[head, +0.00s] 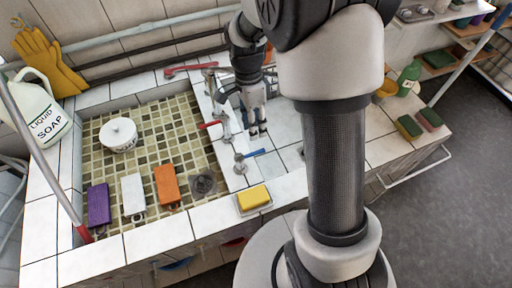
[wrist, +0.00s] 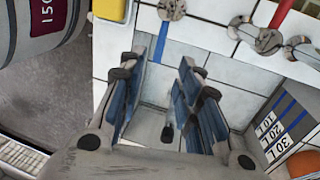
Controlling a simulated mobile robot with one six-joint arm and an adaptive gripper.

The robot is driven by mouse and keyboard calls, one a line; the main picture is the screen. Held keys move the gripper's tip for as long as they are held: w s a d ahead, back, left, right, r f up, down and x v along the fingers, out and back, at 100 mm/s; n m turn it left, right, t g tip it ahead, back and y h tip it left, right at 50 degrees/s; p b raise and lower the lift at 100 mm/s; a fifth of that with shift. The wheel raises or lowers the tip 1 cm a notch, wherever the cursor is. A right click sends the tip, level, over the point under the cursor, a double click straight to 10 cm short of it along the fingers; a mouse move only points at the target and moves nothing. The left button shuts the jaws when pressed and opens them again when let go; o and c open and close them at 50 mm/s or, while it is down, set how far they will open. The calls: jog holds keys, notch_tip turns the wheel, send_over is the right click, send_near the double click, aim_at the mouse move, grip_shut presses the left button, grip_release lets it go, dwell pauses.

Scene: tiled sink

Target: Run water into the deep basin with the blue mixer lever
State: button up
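The blue mixer lever (head: 257,153) sticks out to the right from a metal mixer body (head: 240,165) on the tiled ledge. It also shows in the wrist view (wrist: 161,40), beyond my fingertips. My gripper (head: 258,131) points down just behind the lever in the head view. In the wrist view its blue-padded fingers (wrist: 158,75) are apart, with nothing held between them. I see no contact with the lever. My arm hides much of the deep basin in the head view.
A red lever (head: 210,124) stands behind the blue one. A yellow sponge (head: 253,197) lies on the front ledge.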

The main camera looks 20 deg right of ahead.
aim_at(251, 155)
jog(key=f+b, duration=0.1)
jog(key=f, duration=0.2)
jog(key=s+f, duration=0.1)
jog(key=f, duration=0.2)
jog(key=f+b, duration=0.1)
jog(key=f, duration=0.1)
jog(key=shift+s+f+b, duration=0.3)
jog(key=shift+s+f, duration=0.1)
jog(key=shift+c, duration=0.3)
grip_shut()
